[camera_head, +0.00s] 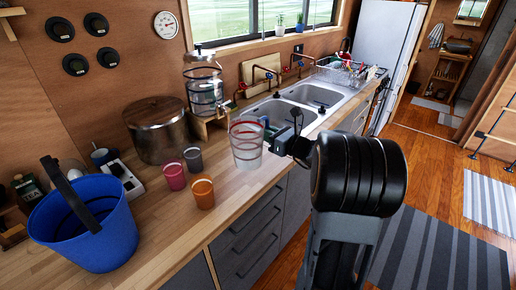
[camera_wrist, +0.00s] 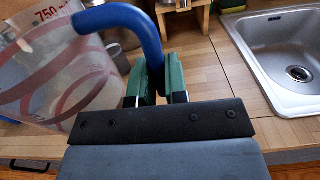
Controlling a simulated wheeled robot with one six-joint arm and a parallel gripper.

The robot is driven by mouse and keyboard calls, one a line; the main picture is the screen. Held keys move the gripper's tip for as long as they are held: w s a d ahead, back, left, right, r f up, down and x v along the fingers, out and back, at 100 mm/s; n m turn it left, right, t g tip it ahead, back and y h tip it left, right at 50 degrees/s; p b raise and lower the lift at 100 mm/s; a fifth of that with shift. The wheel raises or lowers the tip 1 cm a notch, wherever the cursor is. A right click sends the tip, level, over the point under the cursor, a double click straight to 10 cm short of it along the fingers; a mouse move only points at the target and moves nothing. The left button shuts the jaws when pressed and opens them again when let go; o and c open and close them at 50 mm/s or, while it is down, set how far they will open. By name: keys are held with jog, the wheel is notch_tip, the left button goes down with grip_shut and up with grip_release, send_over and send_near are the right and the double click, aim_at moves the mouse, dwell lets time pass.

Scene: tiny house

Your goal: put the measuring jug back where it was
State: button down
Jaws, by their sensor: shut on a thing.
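The measuring jug (camera_head: 247,150) is clear with red markings and appears upright at the counter's front part, left of the sinks. In the wrist view the jug (camera_wrist: 50,85) fills the left side, with its blue handle (camera_wrist: 120,17) curving toward the right. My gripper (camera_wrist: 160,82) has its green fingers shut on the handle. In the head view my gripper (camera_head: 275,137) reaches the jug from the right. Whether the jug's base touches the wooden counter (camera_head: 232,203) cannot be told.
Pink (camera_head: 174,176), grey (camera_head: 193,159) and orange (camera_head: 203,191) cups stand left of the jug. A large pot (camera_head: 157,133), a glass dispenser (camera_head: 203,85) and a blue bucket (camera_head: 85,225) are also on the counter. The double sink (camera_head: 280,112) lies right. Bare counter shows in front of the cups.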

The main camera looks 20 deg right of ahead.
jog(key=w+f, duration=0.2)
jog(key=w+d+f, duration=0.1)
jog(key=w+f, duration=0.2)
jog(key=w+d+f, duration=0.1)
jog(key=w+f, duration=0.2)
jog(key=shift+w+d, duration=0.1)
jog(key=shift+d, duration=0.1)
jog(key=shift+f, duration=1.25)
jog(key=shift+f, duration=0.2)
jog(key=c, duration=1.1)
grip_release()
jog(key=shift+c, duration=0.2)
